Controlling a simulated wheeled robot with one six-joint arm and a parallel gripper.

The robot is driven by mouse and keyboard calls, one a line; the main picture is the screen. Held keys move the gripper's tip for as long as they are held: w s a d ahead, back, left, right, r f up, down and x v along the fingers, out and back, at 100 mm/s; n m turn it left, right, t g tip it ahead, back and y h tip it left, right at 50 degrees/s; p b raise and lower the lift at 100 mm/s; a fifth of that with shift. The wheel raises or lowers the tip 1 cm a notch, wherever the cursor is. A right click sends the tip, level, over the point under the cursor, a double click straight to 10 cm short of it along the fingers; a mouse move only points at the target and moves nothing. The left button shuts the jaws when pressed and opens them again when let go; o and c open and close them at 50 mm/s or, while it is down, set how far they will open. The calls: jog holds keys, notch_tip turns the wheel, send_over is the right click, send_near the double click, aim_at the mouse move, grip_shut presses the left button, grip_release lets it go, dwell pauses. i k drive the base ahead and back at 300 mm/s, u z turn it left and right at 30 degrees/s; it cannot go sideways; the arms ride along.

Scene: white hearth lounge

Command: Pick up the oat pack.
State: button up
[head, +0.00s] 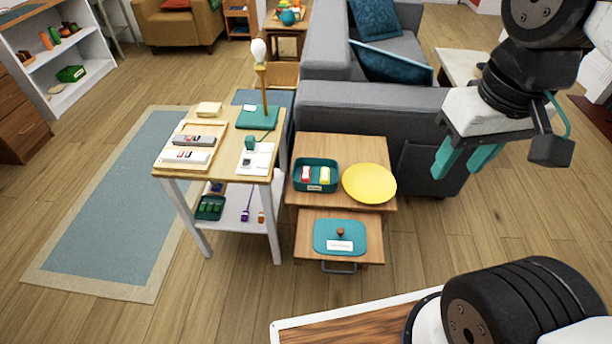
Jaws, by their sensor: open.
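No pack can be read as oat from its label. A teal bin (303,187) on the small wooden side table holds a red and white pack (306,174) and a yellow and white pack (324,175). Their print is too small to read, so I cannot tell whether either is the oat pack. My gripper (463,165) hangs at the upper right, in front of the grey sofa's arm. Its two teal fingers are apart, with nothing between them. In the picture it is well to the right of the bin.
A yellow plate (369,183) is right of the bin. A teal lid (340,237) lies on the lower drawer part. A taller white-legged table (228,169) at left carries a lamp (262,90) and a tray (168,163). Wooden floor (240,290) is free in front.

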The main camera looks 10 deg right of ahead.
aim_at(305, 176)
jog(key=u, duration=3.35)
jog(key=k, duration=1.35)
jog(key=z, duration=2)
jog(key=i, duration=0.5)
